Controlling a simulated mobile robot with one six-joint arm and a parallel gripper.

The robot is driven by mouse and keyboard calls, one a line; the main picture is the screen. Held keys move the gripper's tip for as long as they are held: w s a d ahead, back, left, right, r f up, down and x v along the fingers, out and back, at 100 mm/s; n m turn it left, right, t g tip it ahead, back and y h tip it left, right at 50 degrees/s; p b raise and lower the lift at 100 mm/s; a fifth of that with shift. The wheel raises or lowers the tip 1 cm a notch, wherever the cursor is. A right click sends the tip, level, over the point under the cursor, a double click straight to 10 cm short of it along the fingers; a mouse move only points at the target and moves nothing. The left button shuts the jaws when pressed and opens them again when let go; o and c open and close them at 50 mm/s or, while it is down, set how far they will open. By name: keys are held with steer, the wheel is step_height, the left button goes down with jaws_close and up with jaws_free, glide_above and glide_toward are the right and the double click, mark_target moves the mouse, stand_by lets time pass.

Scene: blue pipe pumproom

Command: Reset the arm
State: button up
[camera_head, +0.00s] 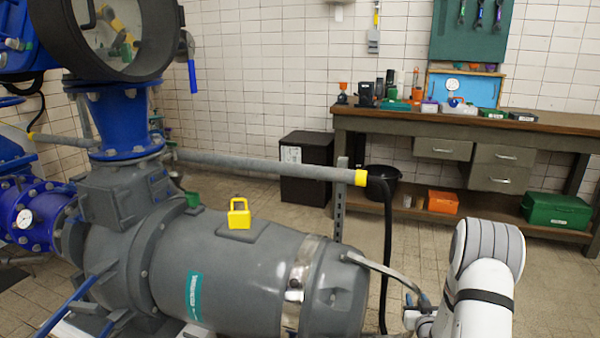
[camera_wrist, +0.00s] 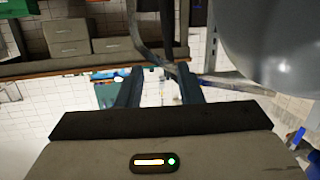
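My white arm (camera_head: 485,280) rises at the lower right of the head view. My gripper (camera_head: 420,312) is partly hidden beside it, right of the grey pump motor (camera_head: 240,265). In the wrist view my two dark gripper fingers (camera_wrist: 158,88) stand apart, with nothing seen held between them. A curved grey bar (camera_head: 385,270) runs from the motor's end towards my gripper; whether they touch I cannot tell. The wrist view looks upside down, with the motor's rounded grey body (camera_wrist: 275,45) at upper right.
A workbench (camera_head: 400,120) with tools stands at the back wall, with a black cabinet (camera_head: 306,165) beside it. A grey pipe (camera_head: 260,165) with a yellow end and a hanging black hose (camera_head: 387,230) lies behind the motor. The tiled floor (camera_head: 555,280) at right is clear.

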steer(key=s+a+r+g+p, duration=0.2)
steer(key=s+a+r+p, duration=0.15)
steer(key=r, duration=0.65)
steer(key=s+a+r+g+p, duration=0.2)
steer(key=a+r+p, duration=0.25)
steer(key=r, duration=0.55)
steer(key=s+a+r+g+p, duration=0.3)
steer(key=r+p, duration=0.2)
steer(key=r, duration=0.5)
steer(key=s+a+r+g+y+p, duration=0.1)
steer(key=s+a+r+g+p, duration=0.2)
steer(key=s+r, duration=0.6)
steer(key=s+a+r+n+g+y+p, duration=0.1)
steer(key=s+a+r+g+p, duration=0.2)
steer(key=s+a+r+p, duration=0.5)
steer(key=s+r, duration=0.1)
steer(key=s, duration=0.8)
